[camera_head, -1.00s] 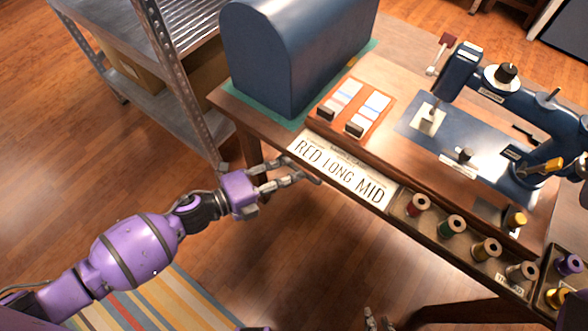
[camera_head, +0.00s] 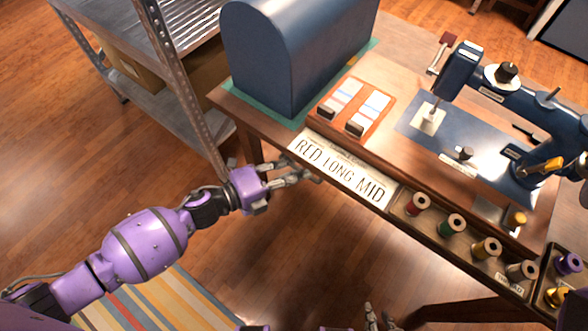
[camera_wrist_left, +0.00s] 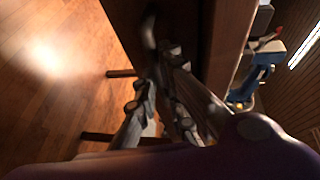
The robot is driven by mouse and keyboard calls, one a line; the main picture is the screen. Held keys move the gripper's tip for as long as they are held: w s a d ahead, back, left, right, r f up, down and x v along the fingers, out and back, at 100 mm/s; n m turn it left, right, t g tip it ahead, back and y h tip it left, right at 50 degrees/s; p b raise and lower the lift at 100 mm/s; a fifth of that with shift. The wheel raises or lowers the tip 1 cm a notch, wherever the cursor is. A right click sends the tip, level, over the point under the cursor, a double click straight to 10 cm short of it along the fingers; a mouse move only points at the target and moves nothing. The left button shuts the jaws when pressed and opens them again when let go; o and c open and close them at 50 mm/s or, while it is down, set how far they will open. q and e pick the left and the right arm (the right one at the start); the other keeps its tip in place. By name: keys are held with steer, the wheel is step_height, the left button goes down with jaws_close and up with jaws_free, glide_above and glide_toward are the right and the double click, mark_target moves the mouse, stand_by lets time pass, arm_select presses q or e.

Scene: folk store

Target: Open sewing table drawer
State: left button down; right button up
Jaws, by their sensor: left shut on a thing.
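The wooden sewing table (camera_head: 225,103) stands at the upper right in the head view, with a blue sewing machine (camera_head: 535,110) on top. My left gripper (camera_head: 312,174) is at the table's front edge, under the left end of the sign. In the left wrist view my left gripper's fingers (camera_wrist_left: 165,75) are shut around a curved metal handle (camera_wrist_left: 148,30) on a dark wooden front (camera_wrist_left: 185,25). The fingers hide part of the handle. No drawer gap shows. My right gripper (camera_head: 378,318) shows only at the bottom edge, its fingertips apart and empty.
A white sign (camera_head: 340,172) reading "RED LONG MID" lies along the table front. A tray with several thread spools (camera_head: 451,225) is to its right. A blue domed case (camera_head: 285,55) sits at the table's back left. A metal shelf (camera_head: 205,110) stands left of it.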

arm_select(q)
steer(key=shift+s+a, duration=0.15)
steer(key=s+a+p, duration=0.1)
steer(key=s+a, duration=0.6)
steer(key=s, duration=0.3)
steer(key=s+a+p, duration=0.1)
steer(key=s+a, duration=0.7)
steer(key=s, duration=0.3)
steer(key=shift+a, duration=0.1)
steer(key=c, duration=1.8)
jaws_free()
steer(key=shift+c, duration=0.2)
steer(key=v, duration=1.2)
